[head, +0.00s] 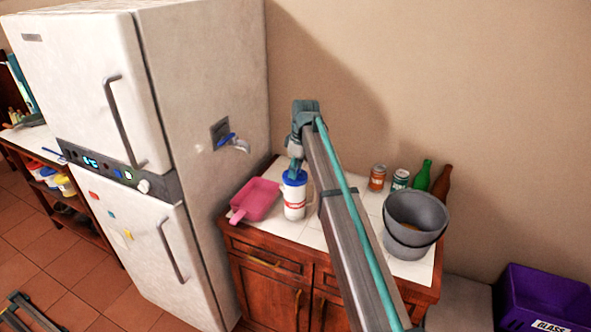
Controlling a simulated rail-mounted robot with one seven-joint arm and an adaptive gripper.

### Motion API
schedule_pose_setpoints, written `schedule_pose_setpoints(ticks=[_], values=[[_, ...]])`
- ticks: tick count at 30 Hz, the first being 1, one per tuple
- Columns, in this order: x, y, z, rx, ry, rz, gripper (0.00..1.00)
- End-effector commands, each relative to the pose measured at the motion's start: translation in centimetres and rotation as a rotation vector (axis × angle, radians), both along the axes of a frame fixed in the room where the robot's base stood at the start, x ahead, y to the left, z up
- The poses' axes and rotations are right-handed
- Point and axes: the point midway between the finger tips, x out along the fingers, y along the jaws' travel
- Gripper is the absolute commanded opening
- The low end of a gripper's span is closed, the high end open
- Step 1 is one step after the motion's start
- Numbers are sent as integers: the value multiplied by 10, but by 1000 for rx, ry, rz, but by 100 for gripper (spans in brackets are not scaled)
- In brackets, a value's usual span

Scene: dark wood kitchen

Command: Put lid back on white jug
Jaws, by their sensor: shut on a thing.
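The white jug (294,204), with a red band, stands upright on the white counter top beside the pink dustpan. The blue lid (294,179) is at the jug's top, directly under my gripper. My gripper (295,172) points down above the jug and is shut on the blue lid. The fingertips are small and partly merge with the lid's color. I cannot tell whether the lid is seated on the rim or held just above it.
A purple bin (545,292) is at lower right.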

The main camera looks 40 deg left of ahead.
Motion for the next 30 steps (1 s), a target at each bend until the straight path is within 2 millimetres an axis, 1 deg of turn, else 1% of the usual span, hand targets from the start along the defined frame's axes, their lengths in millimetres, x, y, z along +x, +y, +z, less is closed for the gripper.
schedule_pose_setpoints(ticks=[26, 27, 29, 30], values=[[0, 0, -2, 0, 0, 0, 0], [0, 0, -2, 0, 0, 0, 33], [0, 0, -2, 0, 0, 0, 43], [0, 0, -2, 0, 0, 0, 50]])
